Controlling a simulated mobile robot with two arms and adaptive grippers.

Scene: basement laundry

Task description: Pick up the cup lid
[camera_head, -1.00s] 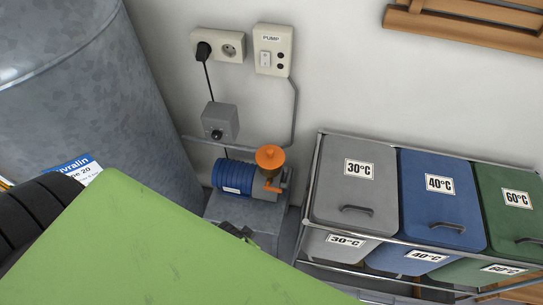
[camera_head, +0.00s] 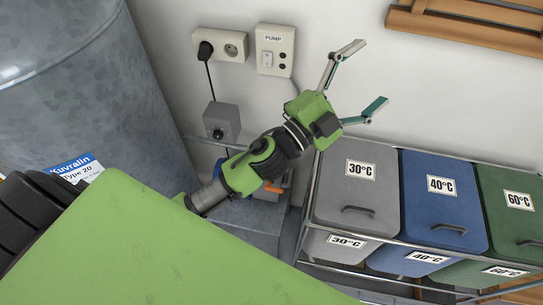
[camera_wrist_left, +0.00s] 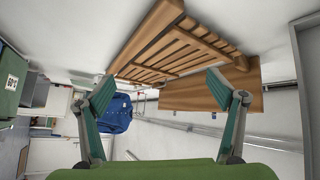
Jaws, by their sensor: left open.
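My left gripper (camera_head: 371,74) is open and empty, raised in front of the wall to the right of the PUMP switch plate. Its spread fingers also frame the left wrist view (camera_wrist_left: 160,88), with nothing between the pads that I can see as held. I cannot make out a cup lid in either current view. My right gripper is not in view.
Three lidded bins, grey (camera_head: 356,185), blue (camera_head: 440,190) and green (camera_head: 510,200), stand in a metal rack at right. A large metal tank (camera_head: 90,80) fills the left. A wooden slatted rack (camera_wrist_left: 185,50) is on the wall. A blue garment (camera_wrist_left: 115,112) hangs beyond.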

